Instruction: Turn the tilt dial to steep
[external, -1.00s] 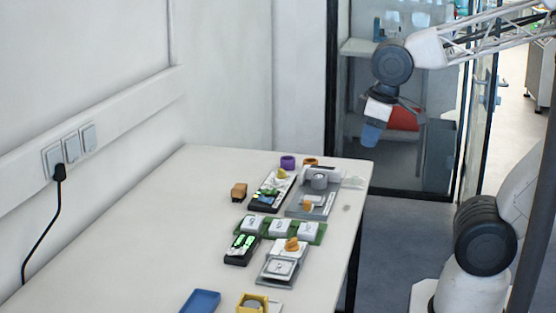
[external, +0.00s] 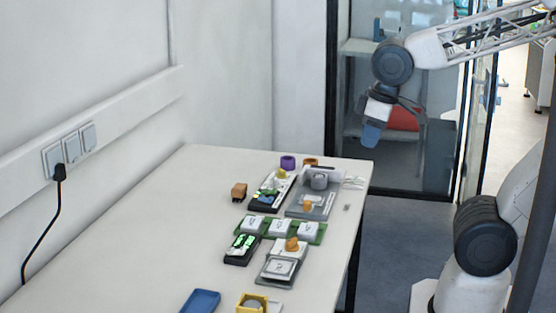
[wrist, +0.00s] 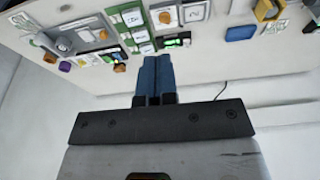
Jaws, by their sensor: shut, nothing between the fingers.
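My gripper (external: 371,134) is shut and empty, with blue fingers, held in the air beyond the table's far right corner. Its fingers (wrist: 156,78) also show in the wrist view, apart from everything on the table. An orange dial (external: 292,244) sits on a grey and white unit (external: 279,268) at the table's right side; it also shows in the wrist view (wrist: 165,17). Another orange knob (external: 307,205) is on a grey machine (external: 318,198) farther back. I cannot tell which one is the tilt dial, as the markings are too small to read.
A blue tray (external: 201,300) lies nearer. The table's left side is clear.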

